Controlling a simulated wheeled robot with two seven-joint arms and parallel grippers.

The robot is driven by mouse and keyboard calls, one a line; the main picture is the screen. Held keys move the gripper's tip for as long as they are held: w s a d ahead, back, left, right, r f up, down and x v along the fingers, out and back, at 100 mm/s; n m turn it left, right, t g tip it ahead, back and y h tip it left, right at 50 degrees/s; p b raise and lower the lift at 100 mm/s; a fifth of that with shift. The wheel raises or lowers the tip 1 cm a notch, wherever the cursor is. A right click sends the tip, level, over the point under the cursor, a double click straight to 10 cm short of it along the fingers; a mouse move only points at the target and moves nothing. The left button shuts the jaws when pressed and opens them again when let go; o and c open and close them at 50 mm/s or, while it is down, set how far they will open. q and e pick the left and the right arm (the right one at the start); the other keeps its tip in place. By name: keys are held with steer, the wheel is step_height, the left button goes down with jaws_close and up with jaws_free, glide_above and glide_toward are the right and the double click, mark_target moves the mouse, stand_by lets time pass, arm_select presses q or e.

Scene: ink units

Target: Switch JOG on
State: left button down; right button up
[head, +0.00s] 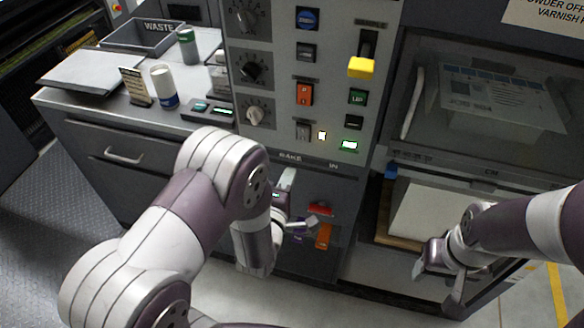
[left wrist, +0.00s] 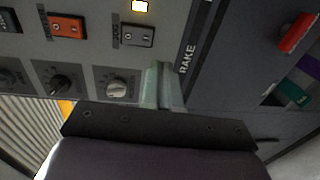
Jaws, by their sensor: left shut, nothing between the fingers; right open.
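The JOG switch (left wrist: 137,35) is a small grey rocker on the grey control panel, with its label beside it in the left wrist view. It also shows low on the panel in the head view (head: 303,131). I cannot tell which side of it is pressed. A small lamp (head: 322,135) next to it glows white and also shows in the left wrist view (left wrist: 140,6). My left gripper (left wrist: 163,72) is shut and empty, its fingertips just below the JOG switch near the RAKE label. My right gripper (head: 438,284) is open and empty at the lower right.
An orange rocker (left wrist: 67,26) and a round knob (left wrist: 118,87) sit close to the JOG switch. A yellow block-like control (head: 361,67) sticks out above. A lit green button (head: 349,145) is to the right. Below are red (head: 320,209) and orange (head: 323,236) parts.

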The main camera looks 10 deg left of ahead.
arm_select(q)
steer(key=s, duration=0.4)
steer(key=shift+s+a+f, duration=0.1)
steer(key=shift+s+f, duration=0.15)
steer(key=shift+s, duration=0.05)
steer(key=shift+s, duration=0.15)
